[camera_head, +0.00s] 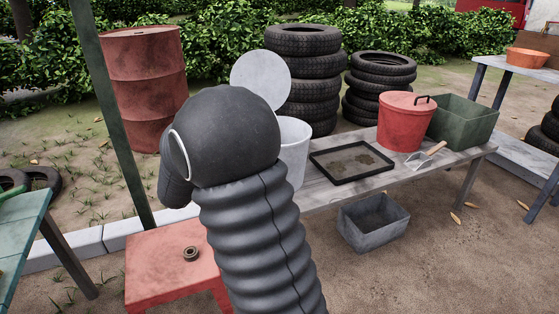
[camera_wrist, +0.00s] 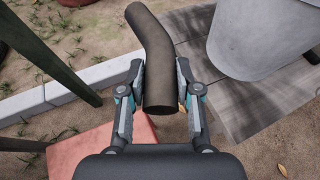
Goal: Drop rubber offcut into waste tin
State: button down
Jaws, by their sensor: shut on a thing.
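The rubber offcut (camera_wrist: 160,70) is a dark, bent piece of hose. In the wrist view my gripper (camera_wrist: 161,88) is shut on it, one finger on each side. The offcut's far end bends to the upper left. A pale grey tin (camera_wrist: 265,40), apparently the waste tin, stands to the right of the offcut, clear of it. In the head view this tin (camera_head: 296,150) stands at the bench's left end with its round lid (camera_head: 260,80) raised. My arm hides part of the tin, and my gripper and the offcut are hidden there.
The wooden bench (camera_head: 318,192) also bears a black-rimmed tray (camera_head: 352,179), a lidded red bucket (camera_head: 403,125), a scoop (camera_head: 425,156) and a green bin (camera_head: 463,122). A grey box (camera_head: 372,228) sits on the ground. A red stool (camera_head: 160,270) with a small ring (camera_head: 190,253) stands front left.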

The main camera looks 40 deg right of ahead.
jog(key=d+r+m+g+h+b, duration=0.3)
jog(key=d+r, duration=0.5)
jog(key=d, duration=0.6)
jog(key=d+r+m+g+h+b, duration=0.15)
jog(key=d+r+m+g, duration=0.25)
jog(key=d+r, duration=0.7)
notch_tip(320, 180, down, 8)
jog(key=d+b, duration=0.2)
jog(key=b, duration=0.5)
jog(key=shift+s+d+f, duration=0.2)
jog(key=shift+d, duration=0.1)
jog(key=shift+h, duration=0.25)
jog(key=c, duration=0.7)
grip_release()
jog(key=v, duration=1.2)
jog(key=shift+r, duration=0.1)
